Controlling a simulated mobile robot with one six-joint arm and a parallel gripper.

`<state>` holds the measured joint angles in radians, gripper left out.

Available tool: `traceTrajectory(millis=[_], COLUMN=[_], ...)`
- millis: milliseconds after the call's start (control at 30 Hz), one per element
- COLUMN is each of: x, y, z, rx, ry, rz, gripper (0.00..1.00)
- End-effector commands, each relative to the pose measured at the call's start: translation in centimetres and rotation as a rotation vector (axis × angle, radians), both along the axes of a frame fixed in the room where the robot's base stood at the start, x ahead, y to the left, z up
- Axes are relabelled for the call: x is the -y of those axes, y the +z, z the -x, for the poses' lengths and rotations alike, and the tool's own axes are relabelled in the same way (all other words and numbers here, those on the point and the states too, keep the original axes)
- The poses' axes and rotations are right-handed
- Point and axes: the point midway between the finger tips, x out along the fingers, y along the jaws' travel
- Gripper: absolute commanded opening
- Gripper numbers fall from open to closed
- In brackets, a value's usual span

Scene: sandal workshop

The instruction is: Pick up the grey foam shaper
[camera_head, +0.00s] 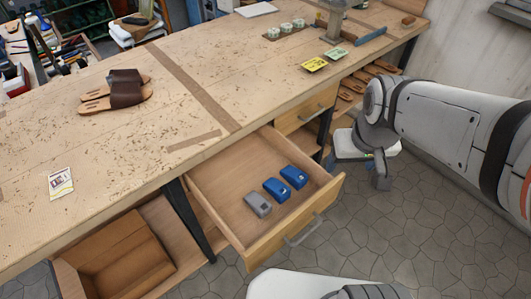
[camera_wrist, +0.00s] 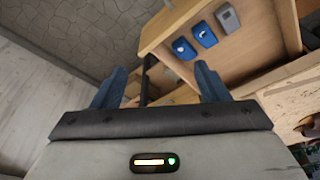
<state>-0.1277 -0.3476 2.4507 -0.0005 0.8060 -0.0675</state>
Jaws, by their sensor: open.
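The grey foam shaper (camera_head: 258,204) lies in the open drawer (camera_head: 222,177), nearest the left in the head view. Two blue blocks of similar shape (camera_head: 276,189) (camera_head: 294,177) lie beside it to the right. In the wrist view the grey shaper (camera_wrist: 228,18) is at the upper right, beyond the blue blocks (camera_wrist: 204,34) (camera_wrist: 184,50). My gripper (camera_head: 357,171) is out to the right of the drawer, apart from the shaper. In the wrist view its two blue-grey fingers (camera_wrist: 160,80) stand wide apart with nothing between them.
The stone floor right of the drawer is clear.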

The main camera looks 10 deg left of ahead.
Motion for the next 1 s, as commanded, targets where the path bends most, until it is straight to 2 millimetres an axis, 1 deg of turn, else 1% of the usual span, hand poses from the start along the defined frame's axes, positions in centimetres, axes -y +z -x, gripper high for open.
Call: traceTrajectory(millis=[33,100,167,200,267,300,333,400,500,600,700,800,1000], x=[-1.6,-3.7,-5.6,-7.0,-8.9,-10.2,-11.2,-13.3,-15.6,-17.3,-18.2,-18.7,-18.7], y=[-2.2,-4.4,-6.5,-7.9,-10.2,-11.8,-13.0,-15.6,-18.8,-21.2,-22.6,-23.5,-25.4], z=[-1.1,-2.4,-3.3,-3.8,-4.4,-4.6,-4.7,-4.8,-4.5,-4.2,-3.9,-3.7,-3.7], rx=[-0.032,-0.058,-0.080,-0.094,-0.116,-0.130,-0.139,-0.160,-0.185,-0.200,-0.209,-0.213,-0.216], ry=[0.064,0.144,0.213,0.259,0.325,0.370,0.402,0.472,0.554,0.613,0.647,0.663,0.665], rz=[0.008,0.018,0.028,0.034,0.045,0.053,0.058,0.070,0.085,0.096,0.103,0.106,0.107], gripper=[0.69,0.69,0.69,0.69,0.69,0.69,0.69,0.69,0.69,0.69,0.69,0.69,0.69])
